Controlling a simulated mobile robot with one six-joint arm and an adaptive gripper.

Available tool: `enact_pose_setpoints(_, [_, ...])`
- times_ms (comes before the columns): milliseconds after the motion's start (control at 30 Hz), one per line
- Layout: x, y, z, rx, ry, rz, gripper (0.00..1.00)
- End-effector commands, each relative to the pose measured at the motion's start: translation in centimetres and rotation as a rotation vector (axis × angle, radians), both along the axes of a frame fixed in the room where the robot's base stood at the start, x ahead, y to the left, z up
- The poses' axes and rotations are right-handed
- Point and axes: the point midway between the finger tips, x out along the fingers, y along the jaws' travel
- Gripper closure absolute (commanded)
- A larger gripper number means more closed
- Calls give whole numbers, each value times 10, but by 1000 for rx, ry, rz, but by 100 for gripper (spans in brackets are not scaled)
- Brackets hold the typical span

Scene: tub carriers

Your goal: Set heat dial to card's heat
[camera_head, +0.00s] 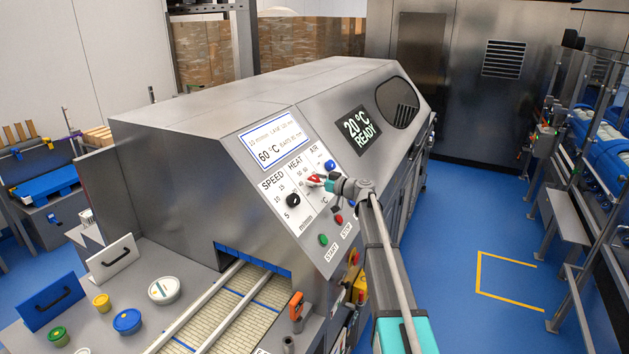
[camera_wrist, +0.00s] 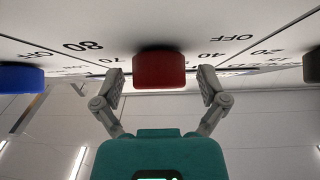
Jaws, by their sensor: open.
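The red heat dial (camera_head: 313,181) sits on the sloped control panel under the word HEAT. The card (camera_head: 273,144) above it reads 60 °C in large print. My gripper (camera_head: 327,183) is at the dial. In the wrist view, my gripper (camera_wrist: 162,82) is open, with one finger on each side of the red dial (camera_wrist: 159,70) and a gap at both sides. The scale marks 80, 70, 40 and OFF show around the dial there. I cannot tell where the dial points. My gripper hides part of the scale in the head view.
The blue air dial (camera_head: 330,165) and black speed dial (camera_head: 293,200) flank the heat dial. A green button (camera_head: 323,240) and a red button sit below. A conveyor (camera_head: 228,311) and several tubs lie at lower left.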

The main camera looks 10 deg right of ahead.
Motion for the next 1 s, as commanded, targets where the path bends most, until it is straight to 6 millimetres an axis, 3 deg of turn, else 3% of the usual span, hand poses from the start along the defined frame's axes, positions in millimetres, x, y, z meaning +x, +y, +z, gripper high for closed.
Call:
enact_pose_setpoints(200, [0,0,0,0,0,0,8])
enact_pose_setpoints(233, [0,0,0,0,0,0,11])
enact_pose_setpoints(667, [0,0,0,0,0,0,90])
enact_pose_setpoints(1000, [-1,0,1,15,22,-22,91])
